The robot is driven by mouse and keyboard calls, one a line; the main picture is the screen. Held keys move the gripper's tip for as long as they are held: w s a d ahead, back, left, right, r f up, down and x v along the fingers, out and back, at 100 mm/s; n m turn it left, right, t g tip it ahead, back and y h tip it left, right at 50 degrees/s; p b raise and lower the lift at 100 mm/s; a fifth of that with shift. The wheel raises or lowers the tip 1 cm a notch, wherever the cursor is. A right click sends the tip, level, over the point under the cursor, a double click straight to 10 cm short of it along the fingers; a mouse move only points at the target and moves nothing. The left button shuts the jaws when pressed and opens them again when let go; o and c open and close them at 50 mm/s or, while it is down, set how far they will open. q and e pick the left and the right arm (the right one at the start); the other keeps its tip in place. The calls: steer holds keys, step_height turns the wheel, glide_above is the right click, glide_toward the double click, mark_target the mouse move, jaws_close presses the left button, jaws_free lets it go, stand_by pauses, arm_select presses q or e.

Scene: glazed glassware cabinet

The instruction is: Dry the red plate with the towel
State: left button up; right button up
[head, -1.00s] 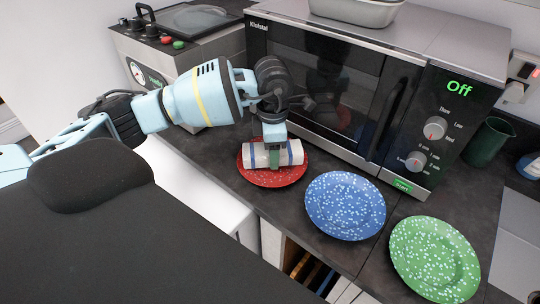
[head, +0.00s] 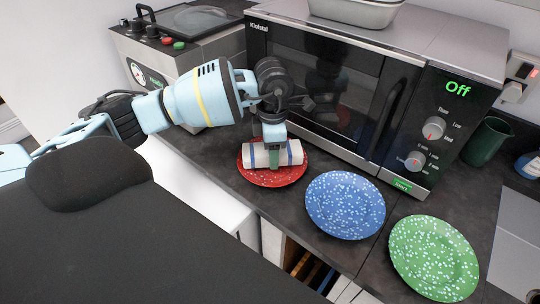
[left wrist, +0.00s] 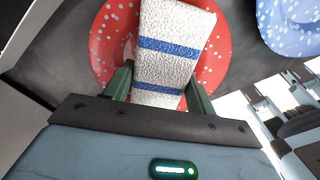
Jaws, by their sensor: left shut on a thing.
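The red plate (head: 262,180) with white specks lies on the dark counter in front of the microwave. The towel (head: 290,153) is a white roll with blue stripes and lies across the plate. My left gripper (head: 274,152) comes down from above and is shut on the towel, over the plate. In the left wrist view the towel (left wrist: 172,62) sits between the two green fingers, with the red plate (left wrist: 104,50) behind it. The towel hides the middle of the plate. My right gripper is not in view.
A blue speckled plate (head: 345,206) and a green speckled plate (head: 434,259) lie to the right near the counter's front edge. The microwave (head: 330,85) stands close behind. A dark green cup (head: 487,142) is at the far right.

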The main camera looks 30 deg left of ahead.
arm_select(q)
steer(key=shift+a, duration=0.6)
steer(key=shift+d, duration=0.15)
steer(key=shift+d, duration=0.55)
steer(key=shift+a, duration=0.1)
steer(key=shift+a, duration=0.6)
steer(key=shift+d, duration=0.1)
